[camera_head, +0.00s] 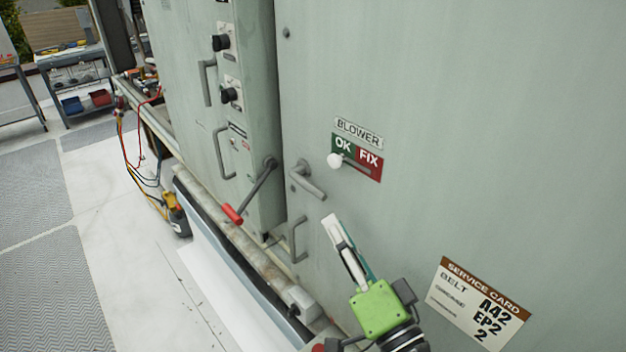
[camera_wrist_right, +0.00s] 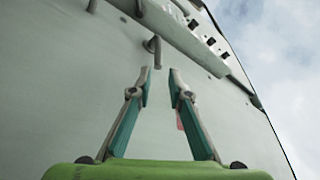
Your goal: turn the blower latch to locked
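The blower latch (camera_head: 307,180) is a grey lever handle on the pale green cabinet door, left of and below the BLOWER label (camera_head: 358,133). Its lever slants down to the right from its pivot. My right gripper (camera_head: 333,222) is below and slightly right of the latch, apart from it, fingers pointing up toward it. In the right wrist view my right gripper (camera_wrist_right: 161,82) is open with nothing between its fingers. A grey handle (camera_wrist_right: 153,48) shows just beyond the fingertips there; I cannot tell for certain which handle it is. My left gripper is not in view.
An OK/FIX slider with a white knob (camera_head: 335,160) sits right of the latch. A red-tipped lever (camera_head: 250,192) and a grey pull handle (camera_head: 298,240) are close by. A service card (camera_head: 478,303) is at lower right.

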